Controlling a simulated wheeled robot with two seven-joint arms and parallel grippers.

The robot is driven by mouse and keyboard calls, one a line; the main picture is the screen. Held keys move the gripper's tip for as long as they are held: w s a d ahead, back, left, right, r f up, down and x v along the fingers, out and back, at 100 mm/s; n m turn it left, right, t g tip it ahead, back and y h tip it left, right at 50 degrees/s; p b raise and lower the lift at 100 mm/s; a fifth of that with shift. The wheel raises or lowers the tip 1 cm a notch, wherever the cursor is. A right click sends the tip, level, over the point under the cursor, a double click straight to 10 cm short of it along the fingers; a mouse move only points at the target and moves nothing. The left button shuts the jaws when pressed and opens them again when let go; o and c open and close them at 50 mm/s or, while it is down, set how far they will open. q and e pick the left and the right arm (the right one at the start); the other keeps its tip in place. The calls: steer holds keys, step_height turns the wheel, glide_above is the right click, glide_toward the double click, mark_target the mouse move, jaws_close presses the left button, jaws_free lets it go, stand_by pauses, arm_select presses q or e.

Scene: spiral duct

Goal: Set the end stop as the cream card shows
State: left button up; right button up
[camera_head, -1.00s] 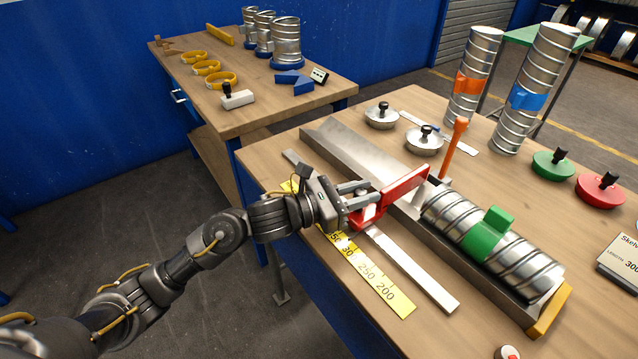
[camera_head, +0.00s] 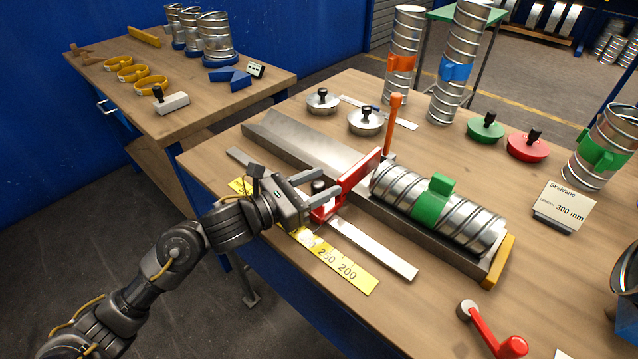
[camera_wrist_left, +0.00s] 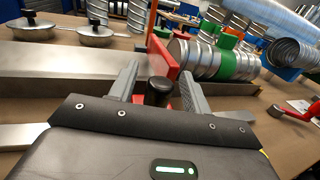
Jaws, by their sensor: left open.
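The cream card (camera_head: 565,208) at the right reads Skelvane, length 300 mm. The yellow scale (camera_head: 335,262) shows 250 and 200; my gripper and arm cover part of it. My right gripper is out of view.
The metal trough (camera_head: 295,143) has an empty stretch at its far left and a yellow end piece (camera_head: 498,262). An orange upright handle (camera_head: 391,125) rises behind the stop. A red lever (camera_head: 493,334) lies at the front. Lids and upright ducts stand at the back.

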arm_select(q)
steer(key=shift+s+a+f, duration=0.1)
steer(key=shift+s+a, duration=0.15)
steer(key=shift+a, duration=0.25)
steer(key=b+v, duration=0.2)
steer(key=v, duration=0.6)
steer(key=shift+s+a+b, duration=0.2)
steer(key=shift+a+b, duration=0.1)
steer(key=shift+a, duration=0.05)
steer(key=shift+s+a, duration=0.35)
steer(key=shift+a, duration=0.15)
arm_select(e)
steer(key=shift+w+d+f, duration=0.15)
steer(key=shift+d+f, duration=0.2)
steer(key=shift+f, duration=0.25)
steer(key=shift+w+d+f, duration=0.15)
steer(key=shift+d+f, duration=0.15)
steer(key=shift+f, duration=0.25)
